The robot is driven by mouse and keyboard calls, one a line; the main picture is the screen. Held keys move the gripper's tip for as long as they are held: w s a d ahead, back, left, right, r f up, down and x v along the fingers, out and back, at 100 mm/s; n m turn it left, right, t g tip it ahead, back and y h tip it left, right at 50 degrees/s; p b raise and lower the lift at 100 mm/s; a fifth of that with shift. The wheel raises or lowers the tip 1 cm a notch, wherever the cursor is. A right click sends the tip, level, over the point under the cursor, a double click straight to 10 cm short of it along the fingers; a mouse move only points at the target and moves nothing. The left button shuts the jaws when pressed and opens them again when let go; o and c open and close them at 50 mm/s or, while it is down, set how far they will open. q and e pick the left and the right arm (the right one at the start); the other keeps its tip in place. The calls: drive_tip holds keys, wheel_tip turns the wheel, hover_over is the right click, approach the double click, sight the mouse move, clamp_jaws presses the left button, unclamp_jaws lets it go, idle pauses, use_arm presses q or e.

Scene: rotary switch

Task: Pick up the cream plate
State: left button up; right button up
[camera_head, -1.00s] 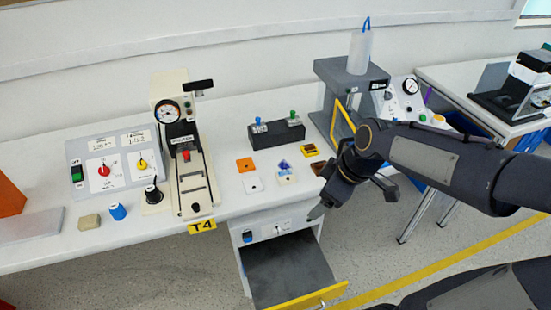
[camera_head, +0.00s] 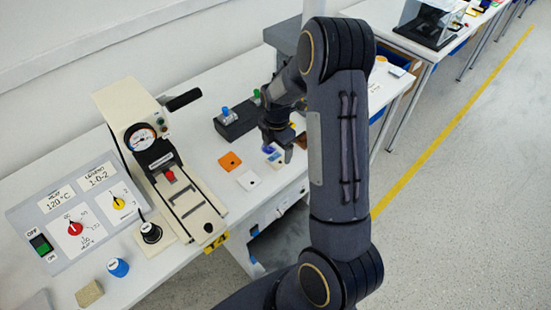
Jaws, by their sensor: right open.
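A pale, cream-white square plate (camera_head: 249,180) with a small dark hole lies flat on the white bench. An orange plate (camera_head: 230,161) lies just behind and left of it. My right gripper (camera_head: 286,154) is pointed down, to the right of the pale plate and apart from it. It is open, beside a small blue-purple piece (camera_head: 271,151) that is partly hidden. I cannot tell whether the fingers touch that piece. My left gripper is not in view.
A press with a gauge (camera_head: 140,137) and a dial panel (camera_head: 78,220) stand to the left. A black knob (camera_head: 151,232), blue knob (camera_head: 118,267) and tan block (camera_head: 89,293) are at the front edge. A dark switch box (camera_head: 238,122) is behind. My right arm hides the right side.

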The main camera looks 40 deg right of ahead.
sight(277, 159)
drive_tip(key=shift+s+a+f, duration=0.1)
drive_tip(key=shift+s+f, duration=0.05)
drive_tip(key=shift+f, duration=1.7)
drive_tip(key=c, duration=1.1)
drive_tip(key=shift+o, duration=0.2)
drive_tip(key=shift+r, duration=0.15)
